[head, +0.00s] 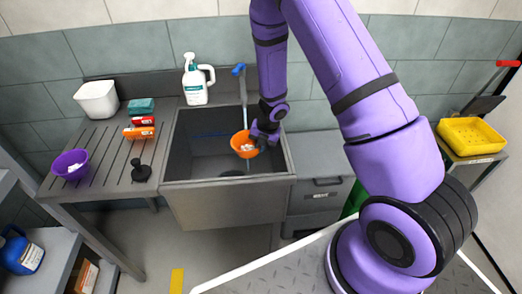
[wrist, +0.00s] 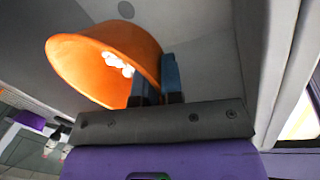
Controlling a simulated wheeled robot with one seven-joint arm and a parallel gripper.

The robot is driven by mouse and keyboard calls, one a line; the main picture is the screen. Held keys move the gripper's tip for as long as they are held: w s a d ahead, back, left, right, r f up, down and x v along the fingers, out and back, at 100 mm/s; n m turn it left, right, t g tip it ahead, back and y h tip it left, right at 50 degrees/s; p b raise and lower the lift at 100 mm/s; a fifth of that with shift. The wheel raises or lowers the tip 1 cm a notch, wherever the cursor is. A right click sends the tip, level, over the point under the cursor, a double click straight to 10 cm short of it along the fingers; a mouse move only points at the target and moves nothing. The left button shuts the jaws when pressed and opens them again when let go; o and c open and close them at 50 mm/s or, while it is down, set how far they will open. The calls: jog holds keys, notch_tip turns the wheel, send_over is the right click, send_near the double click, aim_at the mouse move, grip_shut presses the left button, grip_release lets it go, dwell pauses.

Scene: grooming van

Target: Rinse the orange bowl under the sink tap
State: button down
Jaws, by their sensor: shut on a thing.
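The orange bowl (head: 240,138) is at the right part of the sink basin's opening (head: 188,150) in the head view, with white bits inside it. My gripper (head: 258,140) is shut on its right-hand rim. In the wrist view the bowl (wrist: 85,68) hangs from the dark fingers (wrist: 158,82), with the white bits showing inside. The tap (head: 243,88) with a blue lever stands at the back of the sink, behind the bowl. I cannot tell whether water runs.
A white jug (head: 195,82) stands behind the sink. A yellow basket (head: 470,136) is far right.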

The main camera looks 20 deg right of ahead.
jog(key=w+d, duration=0.2)
jog(key=w, duration=0.6)
jog(key=shift+d, duration=0.3)
jog(key=shift+w+a, duration=0.2)
jog(key=shift+a, duration=0.35)
dwell(0.6)
jog(key=shift+s+d, duration=0.2)
jog(key=shift+d, duration=0.35)
jog(key=shift+w+a, duration=0.2)
jog(key=shift+a, duration=0.35)
dwell(0.6)
jog(key=shift+s, duration=0.1)
jog(key=shift+s+a, duration=0.55)
jog(key=shift+s, duration=1.15)
jog(key=shift+s+a, duration=0.6)
jog(key=shift+s, duration=1.15)
jog(key=shift+s+a, duration=0.55)
jog(key=shift+s, duration=1.15)
jog(key=shift+w+a+r+v, duration=0.1)
jog(key=shift+w+a+v, duration=0.2)
jog(key=shift+v, duration=1.35)
jog(key=shift+w+a+r+v, duration=0.15)
jog(key=shift+a+v, duration=0.15)
jog(key=shift+v, duration=1.3)
jog(key=shift+w+a+r+v, duration=0.1)
jog(key=shift+w+a+v, duration=0.2)
jog(key=shift+v, duration=1.35)
